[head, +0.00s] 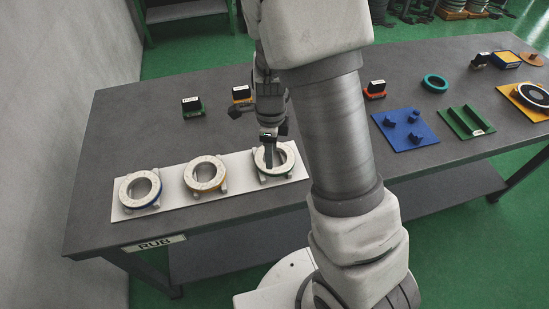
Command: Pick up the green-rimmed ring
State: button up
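The green-rimmed ring (287,167) is a white ring with a green edge. It sits on small supports at the right end of a white board (235,186). My gripper (269,162) points down at this ring, its tip over the ring's opening and left part. The fingers look narrow and dark, and I cannot tell whether they are open, shut or touching the ring. My arm stands just right of the ring in the picture.
A yellow-rimmed ring (189,173) and a blue-rimmed ring (126,191) sit left on the same board. Small dark blocks with labels (192,107) stand behind. A blue pegged plate (392,132), a green tray (455,126) and a teal ring (426,82) lie to the right on the grey table (130,110).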

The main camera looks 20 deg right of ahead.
jog(key=shift+d+f, duration=0.1)
jog(key=shift+f, duration=3.3)
grip_shut()
jog(key=shift+r, duration=0.1)
